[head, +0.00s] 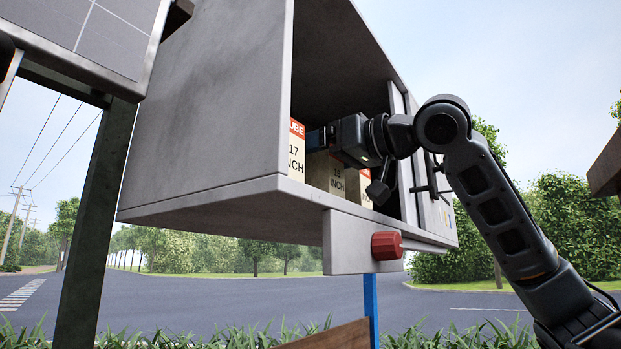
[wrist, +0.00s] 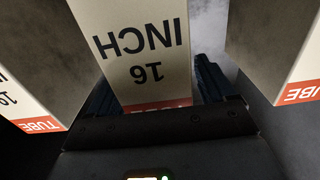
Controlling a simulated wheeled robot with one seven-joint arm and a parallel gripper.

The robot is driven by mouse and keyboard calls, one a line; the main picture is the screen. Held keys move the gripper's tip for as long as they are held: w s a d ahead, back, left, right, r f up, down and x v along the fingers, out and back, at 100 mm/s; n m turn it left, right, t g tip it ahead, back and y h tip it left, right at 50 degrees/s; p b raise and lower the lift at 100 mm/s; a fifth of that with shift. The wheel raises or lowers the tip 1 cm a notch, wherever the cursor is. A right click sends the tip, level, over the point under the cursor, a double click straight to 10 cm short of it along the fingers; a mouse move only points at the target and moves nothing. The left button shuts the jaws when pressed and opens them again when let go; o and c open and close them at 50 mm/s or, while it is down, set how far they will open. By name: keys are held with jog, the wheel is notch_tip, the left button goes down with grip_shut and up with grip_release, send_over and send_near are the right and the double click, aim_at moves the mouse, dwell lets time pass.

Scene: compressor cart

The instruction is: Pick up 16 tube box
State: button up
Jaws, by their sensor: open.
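The 16 tube box (head: 337,180) is cream with black "16 INCH" lettering, inside the grey metal cabinet. In the wrist view the 16 tube box (wrist: 150,45) appears upside down, with a red band at its near edge. In the wrist view my open gripper (wrist: 155,85) has one dark blue finger on each side of the 16 tube box. I cannot tell whether either finger touches it. The box's far end is cut off in the wrist view.
The 17 inch tube box (head: 297,155) stands at the cabinet's left. Similar boxes flank the fingers in the wrist view, one left (wrist: 30,100) and one right (wrist: 280,45). The grey cabinet (head: 220,100) has walls close around my arm. A red knob (head: 386,245) sticks out below.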

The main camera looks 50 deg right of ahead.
jog(key=shift+w, duration=0.45)
grip_shut()
dwell(0.5)
